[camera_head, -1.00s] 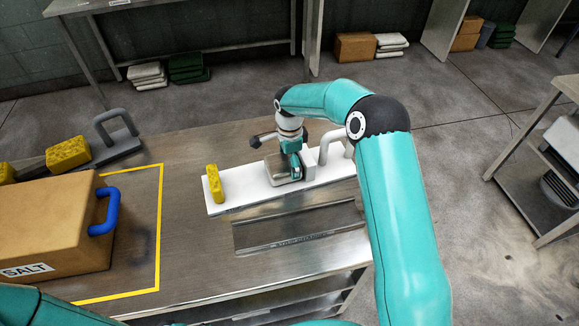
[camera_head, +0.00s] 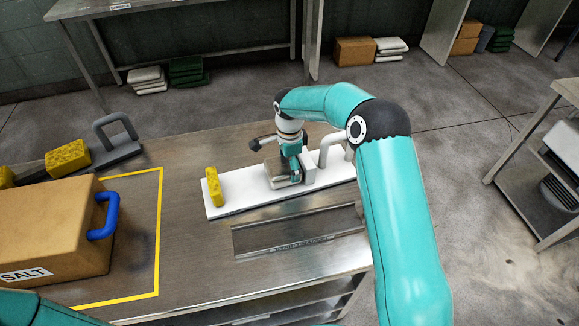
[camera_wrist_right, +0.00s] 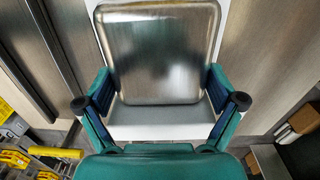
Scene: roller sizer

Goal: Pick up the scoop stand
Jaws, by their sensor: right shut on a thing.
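The object I take as the scoop stand (camera_head: 283,181) is a small steel block with rounded corners, over the white board (camera_head: 240,200) in the head view. In the right wrist view the scoop stand (camera_wrist_right: 158,50) fills the space between the fingers, its shiny rounded-square face toward the camera. My right gripper (camera_wrist_right: 160,103) is shut on it, one finger on each side. In the head view my right gripper (camera_head: 291,172) partly hides it. I cannot tell whether it touches the board. My left gripper is not in view.
A yellow block (camera_head: 214,186) stands at the board's left end; a white handle (camera_head: 330,143) rises at its right. A steel tray (camera_head: 300,232) lies in front. A SALT box (camera_head: 50,225) with a blue handle sits left, inside yellow tape. A grey handled piece (camera_head: 120,148) lies behind.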

